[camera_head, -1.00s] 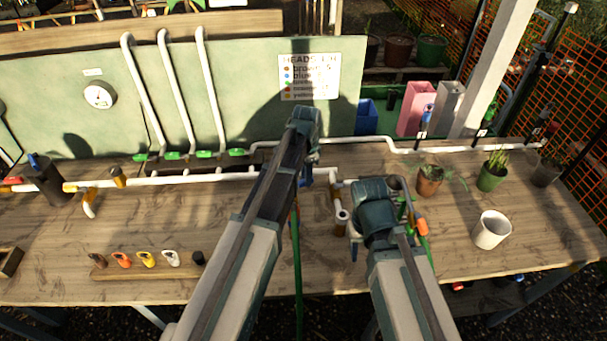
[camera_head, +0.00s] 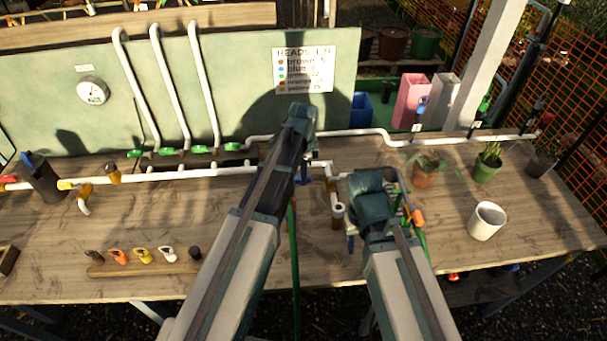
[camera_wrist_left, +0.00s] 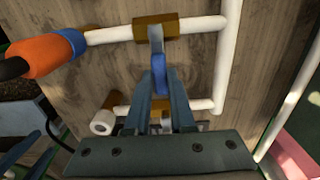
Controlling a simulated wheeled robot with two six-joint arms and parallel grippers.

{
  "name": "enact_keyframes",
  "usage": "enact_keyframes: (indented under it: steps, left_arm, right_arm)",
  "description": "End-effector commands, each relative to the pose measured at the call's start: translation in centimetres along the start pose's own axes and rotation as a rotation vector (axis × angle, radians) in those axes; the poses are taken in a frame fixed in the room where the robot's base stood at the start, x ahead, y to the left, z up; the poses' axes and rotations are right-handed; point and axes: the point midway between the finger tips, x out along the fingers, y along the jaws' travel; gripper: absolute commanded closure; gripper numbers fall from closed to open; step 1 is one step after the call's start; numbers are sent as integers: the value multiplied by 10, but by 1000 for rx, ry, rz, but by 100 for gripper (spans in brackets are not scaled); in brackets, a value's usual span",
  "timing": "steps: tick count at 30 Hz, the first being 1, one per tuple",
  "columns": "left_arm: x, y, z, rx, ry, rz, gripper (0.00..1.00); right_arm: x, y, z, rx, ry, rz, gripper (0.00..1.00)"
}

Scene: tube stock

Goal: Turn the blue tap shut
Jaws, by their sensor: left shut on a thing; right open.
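The blue tap's handle (camera_wrist_left: 157,75) is between the fingers of my left gripper (camera_wrist_left: 160,88) in the left wrist view. The handle comes off a brass valve body (camera_wrist_left: 155,27) on a white pipe and looks crosswise to that pipe. My left gripper is shut on the handle. In the head view my left gripper (camera_head: 304,168) points down at the pipes, and my own arm hides most of the tap. My right gripper is over the table to the right of it; its wrist (camera_head: 370,195) shows, but its fingers are largely hidden. It is open.
An orange and blue hose fitting (camera_wrist_left: 45,55) lies left of the valve. White pipes run along the wooden table (camera_head: 140,225). A white cup (camera_head: 487,221) and potted plants stand at the right. A sign (camera_head: 303,69) hangs behind.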

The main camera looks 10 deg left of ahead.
Motion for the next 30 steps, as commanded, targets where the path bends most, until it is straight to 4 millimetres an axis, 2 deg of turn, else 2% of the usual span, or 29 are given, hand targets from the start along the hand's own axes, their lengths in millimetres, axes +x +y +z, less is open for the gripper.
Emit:
enact_keyframes:
  steps: [7,8,12,13,23,30]
  left_arm:
    - [0,1,0,2,-1,2,100]
    - [0,1,0,2,-1,2,76]
    - [0,1,0,1,0,2,51]
    - [0,1,0,1,0,1,48]
    - [-1,0,0,0,0,1,48]
    - [-14,0,0,0,0,1,48]
  right_arm:
    - [0,0,0,0,0,0,50]
    - [0,0,0,0,0,0,50]
    - [0,0,0,0,0,0,50]
    - [0,0,0,0,0,0,50]
    - [-1,0,0,0,0,0,50]
    - [-14,1,1,0,0,0,50]
